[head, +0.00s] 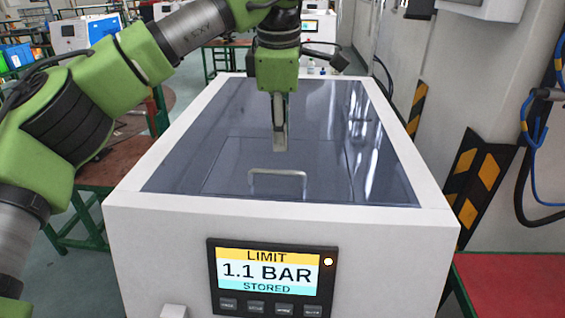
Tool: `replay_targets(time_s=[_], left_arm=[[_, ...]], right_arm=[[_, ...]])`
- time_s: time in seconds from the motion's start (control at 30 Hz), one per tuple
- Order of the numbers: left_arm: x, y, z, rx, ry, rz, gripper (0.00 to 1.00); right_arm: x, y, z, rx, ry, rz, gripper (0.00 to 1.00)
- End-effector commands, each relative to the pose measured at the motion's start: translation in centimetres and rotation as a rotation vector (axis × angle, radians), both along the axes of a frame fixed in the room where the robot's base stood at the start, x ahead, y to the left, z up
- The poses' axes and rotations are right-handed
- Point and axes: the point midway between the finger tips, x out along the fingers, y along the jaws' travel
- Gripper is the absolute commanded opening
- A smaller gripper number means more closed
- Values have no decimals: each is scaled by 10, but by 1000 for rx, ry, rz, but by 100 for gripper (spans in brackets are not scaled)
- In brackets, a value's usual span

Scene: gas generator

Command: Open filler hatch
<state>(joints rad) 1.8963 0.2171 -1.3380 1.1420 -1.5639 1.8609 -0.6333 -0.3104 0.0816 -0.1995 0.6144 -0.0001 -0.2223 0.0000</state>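The gas generator (180,222) is a white box with a dark glossy top. The filler hatch (225,178) is a dark panel in that top and lies flat, flush with it. A pale metal handle (278,173) stands on the hatch near its front edge. My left gripper (280,148) points straight down above the hatch, a little behind the handle and apart from it. Its fingers show edge-on, so I cannot tell whether it is open or shut. My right gripper is not in view.
A display (270,275) on the front reads LIMIT, 1.1 BAR, STORED, with a lit yellow lamp. A wall with a yellow-black striped guard (478,178) stands close on the right. Small bottles (311,67) stand behind the generator. A red table (510,284) is at lower right.

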Motion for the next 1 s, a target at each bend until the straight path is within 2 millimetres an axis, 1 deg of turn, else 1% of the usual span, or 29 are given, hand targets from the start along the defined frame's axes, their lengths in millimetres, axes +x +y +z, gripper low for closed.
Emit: replay_targets(time_s=[0.03,0.07,0.17,0.27,0.4,0.47,0.57,0.87,0.97,1.0], left_arm=[[2,1,-12,0,5,0,25],[3,1,-18,0,6,1,25],[7,1,-39,0,5,0,25],[11,0,-57,-1,5,1,25],[15,0,-76,-2,3,1,25],[17,0,-82,-1,3,1,25],[18,0,-89,-2,1,1,25],[18,0,-91,-3,1,0,25],[18,0,-91,-3,1,0,2],[18,0,-91,-3,1,0,0]], right_arm=[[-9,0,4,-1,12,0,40],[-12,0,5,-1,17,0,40],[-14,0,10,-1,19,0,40],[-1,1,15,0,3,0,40],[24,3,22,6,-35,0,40],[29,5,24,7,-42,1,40],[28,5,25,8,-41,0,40],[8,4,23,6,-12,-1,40],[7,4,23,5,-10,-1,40],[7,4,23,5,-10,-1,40]])
